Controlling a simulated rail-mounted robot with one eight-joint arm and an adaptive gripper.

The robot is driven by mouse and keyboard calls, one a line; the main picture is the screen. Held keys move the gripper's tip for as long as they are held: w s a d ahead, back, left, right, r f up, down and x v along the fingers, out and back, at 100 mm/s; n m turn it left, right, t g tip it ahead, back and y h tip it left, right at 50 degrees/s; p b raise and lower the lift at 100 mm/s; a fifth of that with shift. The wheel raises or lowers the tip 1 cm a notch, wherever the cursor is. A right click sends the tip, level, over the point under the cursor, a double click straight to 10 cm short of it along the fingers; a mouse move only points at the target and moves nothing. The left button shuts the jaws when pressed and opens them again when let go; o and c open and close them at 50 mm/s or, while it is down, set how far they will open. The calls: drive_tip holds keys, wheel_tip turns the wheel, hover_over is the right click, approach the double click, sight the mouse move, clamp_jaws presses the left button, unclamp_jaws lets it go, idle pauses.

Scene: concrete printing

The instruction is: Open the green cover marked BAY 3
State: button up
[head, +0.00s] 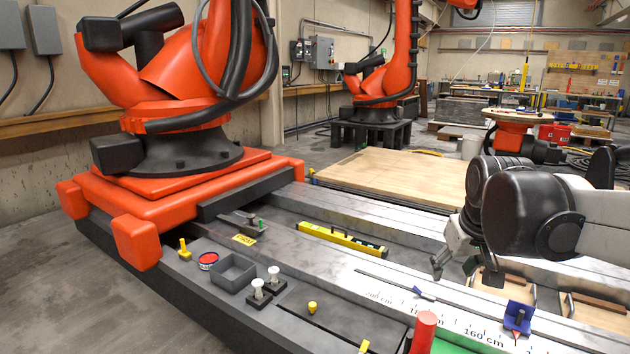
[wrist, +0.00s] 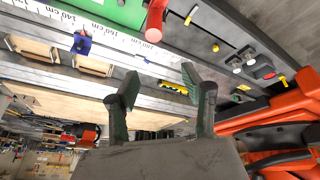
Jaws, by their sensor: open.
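A green surface (head: 450,346), likely the cover, shows only as a sliver at the bottom edge of the head view, beside a red cylinder (head: 424,332). In the wrist view the green panel (wrist: 118,9) is at the top, cut off by the frame, with the red cylinder (wrist: 155,22) at its right end. No BAY 3 marking is readable. My gripper (head: 440,262) hangs above the rail bed, apart from the green panel and farther back. In the wrist view its fingers (wrist: 159,88) are spread with nothing between them.
A blue bracket (head: 517,318) stands on the printed cm scale beside the green panel. An orange robot base (head: 180,185) stands at left.

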drive_tip(key=s+a+f+t, duration=0.1)
drive_tip(key=s+a+f, duration=0.2)
drive_tip(key=s, duration=0.5)
drive_tip(key=s+a+f+t, duration=0.15)
drive_tip(key=s+a, duration=0.25)
drive_tip(key=s, duration=0.5)
wheel_tip(320, 180, up, 15)
drive_tip(key=p, duration=1.5)
drive_tip(key=shift+m+y+p, duration=0.3)
drive_tip(key=shift+m+p, duration=0.05)
drive_tip(key=shift+m, duration=0.05)
drive_tip(key=shift+f, duration=0.1)
